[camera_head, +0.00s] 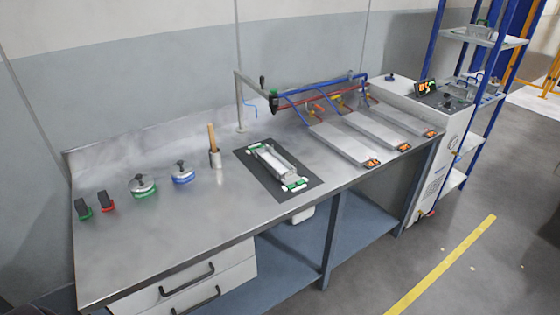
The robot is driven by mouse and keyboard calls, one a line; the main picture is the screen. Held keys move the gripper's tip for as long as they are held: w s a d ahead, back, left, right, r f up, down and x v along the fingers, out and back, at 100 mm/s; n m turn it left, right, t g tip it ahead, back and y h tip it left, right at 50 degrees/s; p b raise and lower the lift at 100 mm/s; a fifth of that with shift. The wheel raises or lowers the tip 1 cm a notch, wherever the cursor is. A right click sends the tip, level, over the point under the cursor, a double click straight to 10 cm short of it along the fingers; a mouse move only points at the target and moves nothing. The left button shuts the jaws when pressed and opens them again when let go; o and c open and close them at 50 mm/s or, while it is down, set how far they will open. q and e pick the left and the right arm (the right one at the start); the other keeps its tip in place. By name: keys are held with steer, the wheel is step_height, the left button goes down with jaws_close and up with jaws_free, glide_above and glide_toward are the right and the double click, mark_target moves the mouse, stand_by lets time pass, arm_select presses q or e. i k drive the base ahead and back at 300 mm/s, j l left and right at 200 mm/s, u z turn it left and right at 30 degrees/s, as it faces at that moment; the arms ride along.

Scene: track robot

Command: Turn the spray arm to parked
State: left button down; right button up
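A thin grey upright post (239,105) stands at the back of the steel bench. A grey arm (250,82) reaches from its top toward the right and front. This looks like the spray arm. A small dark fitting (262,82) is near the arm's outer end, and a thin blue line (250,106) hangs below it. The outer end overlaps the left end of the red and blue pipes (320,88), and I cannot tell whether they touch. No parked mark can be made out. Neither of my grippers is in view.
A black mat (312,185) with a white and green chassis (276,168) lies in front of the post. A cup with a wooden handle (215,158), two round lidded pots (142,187) and two small switches (83,209) stand left. Flat plates (345,143) lie right. The front left bench top is clear.

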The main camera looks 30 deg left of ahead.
mark_target(273, 100)
steer(key=i+j, duration=0.1)
steer(key=i, duration=0.95)
